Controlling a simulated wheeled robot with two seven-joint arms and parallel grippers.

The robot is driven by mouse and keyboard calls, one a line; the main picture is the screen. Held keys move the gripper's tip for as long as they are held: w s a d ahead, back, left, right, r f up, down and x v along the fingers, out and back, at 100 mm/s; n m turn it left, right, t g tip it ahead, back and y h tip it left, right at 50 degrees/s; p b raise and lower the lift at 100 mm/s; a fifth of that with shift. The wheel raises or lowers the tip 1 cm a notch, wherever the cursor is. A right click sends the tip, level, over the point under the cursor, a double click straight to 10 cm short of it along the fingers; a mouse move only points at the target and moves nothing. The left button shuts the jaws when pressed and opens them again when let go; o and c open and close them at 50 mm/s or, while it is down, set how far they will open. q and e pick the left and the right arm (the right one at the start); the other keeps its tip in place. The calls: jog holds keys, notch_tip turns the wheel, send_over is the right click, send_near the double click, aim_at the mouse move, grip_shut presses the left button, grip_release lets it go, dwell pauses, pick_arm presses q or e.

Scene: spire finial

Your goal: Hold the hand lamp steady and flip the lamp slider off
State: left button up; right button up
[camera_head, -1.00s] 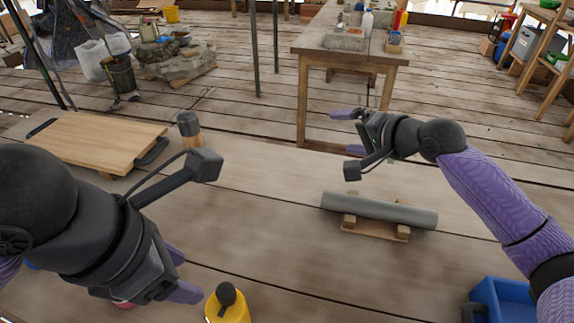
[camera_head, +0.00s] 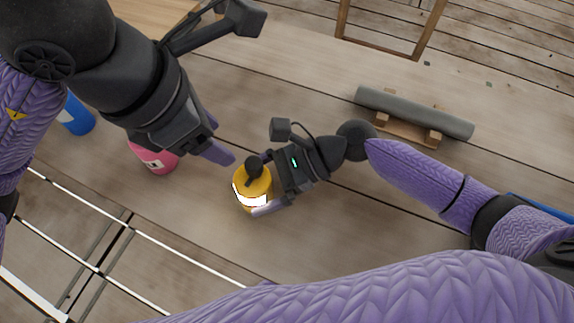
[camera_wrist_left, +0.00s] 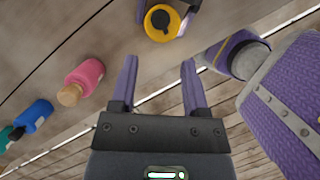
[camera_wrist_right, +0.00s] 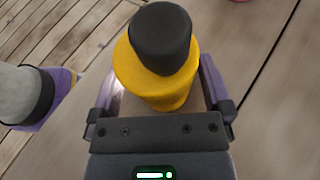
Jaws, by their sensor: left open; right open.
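A yellow bottle-like thing (camera_head: 251,182) with a black knob on top and a white patch on its side stands upright on the table. My right gripper (camera_head: 262,184) is open with its fingers on either side of it. The right wrist view shows the yellow body (camera_wrist_right: 150,88) between these fingers. My left gripper (camera_head: 221,139) is open and empty, above and to the left of it. A plain grey cylinder (camera_head: 412,111) lies on a wooden cradle (camera_head: 405,134) at the right. I cannot tell for sure which thing is the hand lamp, and no slider shows clearly.
A pink bottle (camera_head: 152,157) stands partly hidden under my left gripper, with a blue bottle (camera_head: 76,115) further left. The left wrist view also shows a green thing (camera_wrist_left: 7,137) at its left edge. The table between my right gripper and the cradle is clear.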

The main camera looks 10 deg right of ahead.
jog(key=shift+a+f, duration=0.2)
jog(key=shift+a, duration=0.25)
